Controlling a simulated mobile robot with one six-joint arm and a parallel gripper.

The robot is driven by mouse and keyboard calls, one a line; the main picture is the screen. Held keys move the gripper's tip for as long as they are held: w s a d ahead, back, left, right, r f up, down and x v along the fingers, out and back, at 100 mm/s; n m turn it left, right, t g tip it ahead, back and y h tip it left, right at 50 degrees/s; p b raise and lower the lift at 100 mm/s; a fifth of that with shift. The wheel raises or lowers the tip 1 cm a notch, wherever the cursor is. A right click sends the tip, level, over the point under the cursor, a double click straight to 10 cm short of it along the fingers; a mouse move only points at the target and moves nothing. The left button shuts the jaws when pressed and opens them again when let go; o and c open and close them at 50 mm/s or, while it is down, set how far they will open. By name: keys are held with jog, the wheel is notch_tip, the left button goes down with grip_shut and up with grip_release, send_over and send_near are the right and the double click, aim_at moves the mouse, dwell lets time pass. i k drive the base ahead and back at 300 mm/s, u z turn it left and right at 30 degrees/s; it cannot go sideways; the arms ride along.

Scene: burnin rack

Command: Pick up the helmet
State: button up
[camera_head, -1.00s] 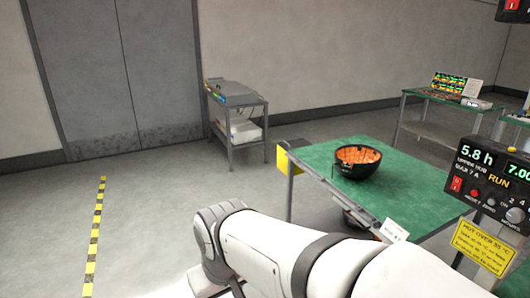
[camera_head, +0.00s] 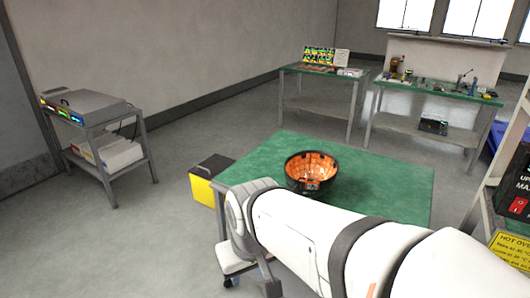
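The helmet (camera_head: 311,171) looks like a black bowl with an orange lining, lying with its opening upward. It sits on the green-topped table (camera_head: 390,189) in the middle of the camera_head view. My white arm crosses the lower right of the view, in front of the table's near edge. The arm partly covers the near side of the tabletop, close to the helmet in the picture. I see no gripper fingers in this view.
A grey cart (camera_head: 92,128) with a flat device on top stands at the left. A black and yellow box (camera_head: 208,179) is beside the table's left edge. Two more benches (camera_head: 315,72) stand at the back. A rack with a yellow warning label (camera_head: 509,250) is close at the right. Floor is clear at the left.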

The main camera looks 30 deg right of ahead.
aim_at(320, 167)
jog(key=z, duration=0.6)
jog(key=i, duration=1)
jog(key=z, duration=0.65)
jog(key=k, duration=0.9)
jog(key=z, duration=0.2)
jog(key=i, duration=0.9)
jog(key=u, duration=0.05)
